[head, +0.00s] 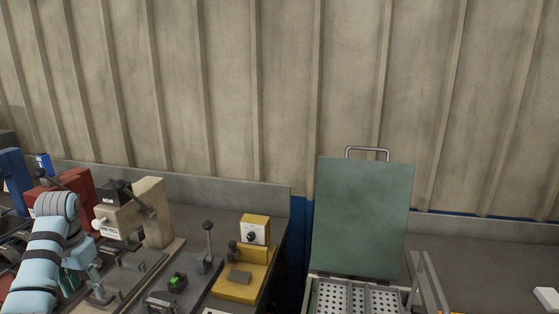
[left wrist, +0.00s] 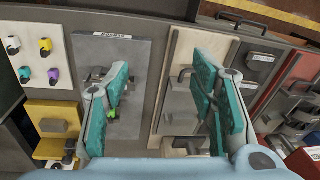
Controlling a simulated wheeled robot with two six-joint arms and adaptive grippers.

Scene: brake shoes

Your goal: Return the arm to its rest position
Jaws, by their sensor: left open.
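My left arm (head: 38,265) comes in from the left over the bench in the head view. Its gripper (head: 98,287) is low in that view, in front of the beige press (head: 152,215), pointing down toward the bench. In the left wrist view the two teal-padded fingers of the left gripper (left wrist: 160,78) stand wide apart with nothing between them but the bench fixtures beyond. The fingers look clear of these fixtures, though the exact height is hard to tell. My right gripper cannot be made out.
A yellow fixture (head: 238,287) and an upright lever (head: 207,243) stand right of the gripper. A red machine (head: 81,184) is behind the arm. A green lidded case (head: 362,217) stands open at centre right. The right bench (head: 480,265) is mostly clear.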

